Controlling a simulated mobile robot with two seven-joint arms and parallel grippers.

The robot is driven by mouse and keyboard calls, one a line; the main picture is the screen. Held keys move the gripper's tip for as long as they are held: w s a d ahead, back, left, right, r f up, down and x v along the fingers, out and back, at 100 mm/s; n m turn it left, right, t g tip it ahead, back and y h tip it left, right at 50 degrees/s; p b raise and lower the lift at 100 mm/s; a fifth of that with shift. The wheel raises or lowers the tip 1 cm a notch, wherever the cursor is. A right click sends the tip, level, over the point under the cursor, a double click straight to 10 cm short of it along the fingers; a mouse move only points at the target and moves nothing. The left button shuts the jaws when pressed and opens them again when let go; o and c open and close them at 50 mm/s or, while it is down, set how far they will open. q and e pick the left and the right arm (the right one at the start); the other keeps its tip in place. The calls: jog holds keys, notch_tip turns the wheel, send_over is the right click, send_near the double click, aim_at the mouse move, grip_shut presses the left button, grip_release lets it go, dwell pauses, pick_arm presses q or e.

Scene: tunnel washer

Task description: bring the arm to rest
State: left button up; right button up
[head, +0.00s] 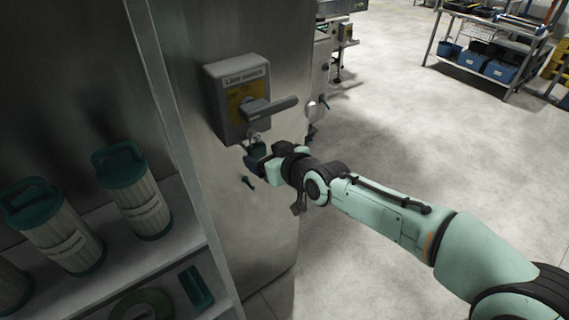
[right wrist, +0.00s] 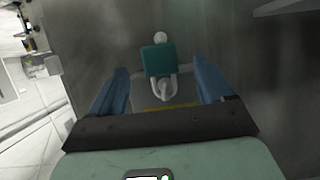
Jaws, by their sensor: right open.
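My right gripper (head: 252,168) is in front of a steel cabinet side, just below a grey switch box. In the right wrist view my right gripper (right wrist: 160,68) is open, with one blue finger on each side. A teal padlock (right wrist: 158,60) with a grey shackle sits between the fingers, with a visible gap on both sides. In the head view the padlock (head: 256,149) hangs under the switch box and is partly hidden by the gripper. My right arm reaches in from the lower right. My left gripper is not in view.
The grey switch box (head: 238,98) with a yellow plate has a handle (head: 270,109) sticking out just above the gripper. A shelf (head: 150,258) with teal-capped filter cartridges (head: 132,190) stands at left. The floor (head: 420,110) on the right is open, with a rack (head: 480,52) far back.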

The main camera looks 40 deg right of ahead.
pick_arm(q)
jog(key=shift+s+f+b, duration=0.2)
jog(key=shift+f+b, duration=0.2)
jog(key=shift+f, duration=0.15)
pick_arm(e)
jog(key=v, duration=0.9)
jog(key=shift+s, duration=0.2)
jog(key=shift+r, duration=0.1)
